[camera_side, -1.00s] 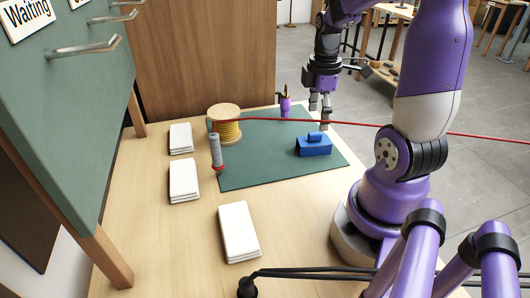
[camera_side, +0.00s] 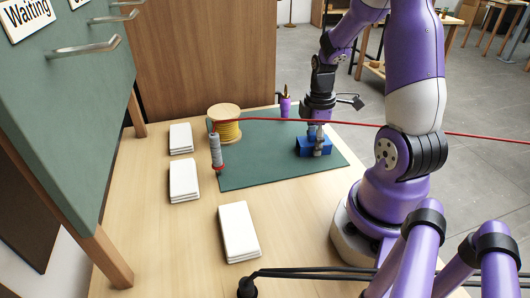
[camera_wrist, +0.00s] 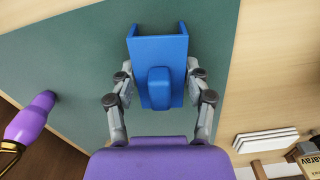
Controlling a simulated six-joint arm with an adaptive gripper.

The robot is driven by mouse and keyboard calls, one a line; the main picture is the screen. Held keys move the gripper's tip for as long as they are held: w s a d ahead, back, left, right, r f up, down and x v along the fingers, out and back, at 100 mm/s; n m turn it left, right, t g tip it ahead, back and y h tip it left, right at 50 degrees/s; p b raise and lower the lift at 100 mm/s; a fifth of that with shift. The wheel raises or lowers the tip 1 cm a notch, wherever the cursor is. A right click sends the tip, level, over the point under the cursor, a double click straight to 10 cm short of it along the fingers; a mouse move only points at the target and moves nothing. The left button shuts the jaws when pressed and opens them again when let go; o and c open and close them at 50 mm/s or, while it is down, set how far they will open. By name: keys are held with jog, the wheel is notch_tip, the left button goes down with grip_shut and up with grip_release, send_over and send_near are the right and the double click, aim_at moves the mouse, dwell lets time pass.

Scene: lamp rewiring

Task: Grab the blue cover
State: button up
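The blue cover (camera_side: 304,146) sits on the green mat (camera_side: 250,177), near its right side. In the wrist view the cover (camera_wrist: 158,48) is a U-shaped blue box with a raised blue knob (camera_wrist: 159,82) in its middle. My gripper (camera_side: 317,151) is down at the cover and hides part of it in the side view. In the wrist view its fingers (camera_wrist: 160,72) are spread, one on each side of the cover, very close to its walls. I cannot tell whether the fingers touch it. The cover rests level on the mat.

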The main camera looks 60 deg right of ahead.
jog(key=shift+c, duration=0.7)
